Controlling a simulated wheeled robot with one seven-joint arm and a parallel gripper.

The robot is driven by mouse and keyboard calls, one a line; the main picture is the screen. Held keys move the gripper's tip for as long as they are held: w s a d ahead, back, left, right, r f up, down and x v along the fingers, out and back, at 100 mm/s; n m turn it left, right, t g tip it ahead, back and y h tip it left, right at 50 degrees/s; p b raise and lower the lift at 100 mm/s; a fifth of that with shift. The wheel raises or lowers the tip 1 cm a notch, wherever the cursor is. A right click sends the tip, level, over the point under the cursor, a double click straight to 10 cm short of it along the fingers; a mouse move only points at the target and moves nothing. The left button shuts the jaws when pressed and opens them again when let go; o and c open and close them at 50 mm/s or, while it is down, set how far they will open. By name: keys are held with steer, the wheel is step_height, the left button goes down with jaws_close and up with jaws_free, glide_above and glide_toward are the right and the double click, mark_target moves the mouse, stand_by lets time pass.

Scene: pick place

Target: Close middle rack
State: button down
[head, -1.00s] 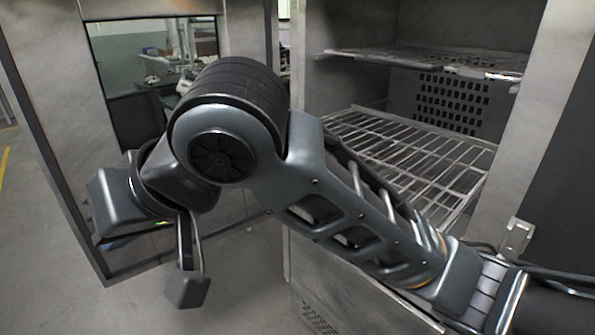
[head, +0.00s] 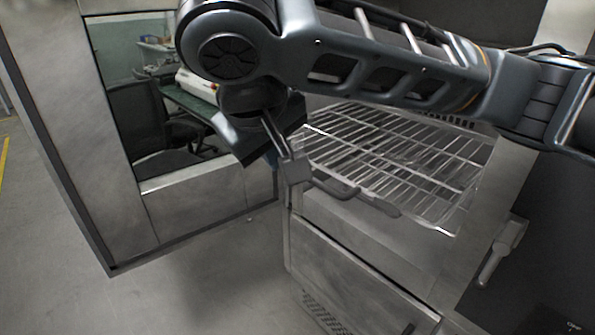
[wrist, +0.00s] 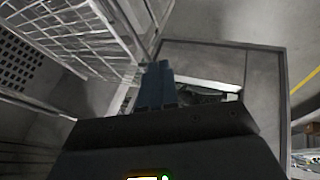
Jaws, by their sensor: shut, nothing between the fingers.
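The middle rack (head: 390,152) is a silver wire shelf in the open steel oven, with its front edge toward me in the head view. How far it stands out from the oven front is hard to tell. The wire rack (wrist: 85,38) also shows at the upper left of the wrist view. My gripper (wrist: 157,70) is shut and empty, with its fingertips close to a corner of the rack in that picture. Whether they touch it is unclear. In the head view the fingertips cannot be made out clearly, and my arm covers the upper part of the oven.
The open oven door (head: 165,215), with a window, stands to the left of the cavity. A lower steel panel (head: 340,275) is below the rack. A latch (head: 503,240) sits on the right side of the oven. Open floor (head: 215,285) lies in front.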

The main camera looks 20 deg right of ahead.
steer(key=w+d+f+b, duration=0.1)
steer(key=w+d+f, duration=0.4)
steer(key=d+f, duration=0.1)
steer(key=shift+f, duration=0.85)
steer(key=shift+w+d, duration=0.15)
